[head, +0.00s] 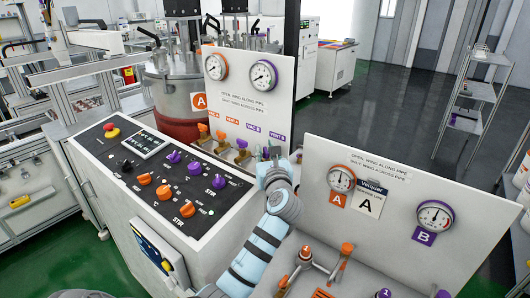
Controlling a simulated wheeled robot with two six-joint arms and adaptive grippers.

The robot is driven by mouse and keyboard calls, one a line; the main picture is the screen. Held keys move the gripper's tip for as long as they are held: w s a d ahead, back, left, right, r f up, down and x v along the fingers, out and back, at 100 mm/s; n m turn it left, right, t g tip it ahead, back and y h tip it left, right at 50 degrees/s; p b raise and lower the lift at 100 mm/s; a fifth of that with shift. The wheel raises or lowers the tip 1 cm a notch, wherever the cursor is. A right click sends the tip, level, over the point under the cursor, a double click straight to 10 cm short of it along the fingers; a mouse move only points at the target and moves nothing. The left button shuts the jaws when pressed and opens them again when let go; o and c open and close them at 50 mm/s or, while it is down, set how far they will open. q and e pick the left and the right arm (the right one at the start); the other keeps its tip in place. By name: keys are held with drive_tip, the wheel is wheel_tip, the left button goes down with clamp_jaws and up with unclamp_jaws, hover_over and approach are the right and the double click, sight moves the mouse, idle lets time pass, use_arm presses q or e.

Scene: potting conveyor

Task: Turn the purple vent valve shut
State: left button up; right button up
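A white panel (237,97) carries the labels VAC A, VENT A, VAC B and VENT B above a row of small wing valves. The orange valves (221,135) are at the left and a purple valve (241,143) stands under VAC B. My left gripper (271,155) is at the right end of the row, just below the purple VENT B label (277,135). It covers most of the purple vent valve there, so its wing angle and any contact are hidden. The finger gap is too small to make out. My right gripper is not in view.
A control console (155,178) with purple and orange knobs stands left of my arm. A second white panel (390,212) with two gauges stands at the right, with an orange-handled valve (347,248) in front. A steel tank (173,85) stands behind the first panel.

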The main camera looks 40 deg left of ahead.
use_arm(q)
drive_tip(key=shift+w, duration=0.1)
clamp_jaws()
drive_tip(key=shift+d+f, duration=0.1)
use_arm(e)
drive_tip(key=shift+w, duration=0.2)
use_arm(q)
drive_tip(key=shift+f, duration=0.1)
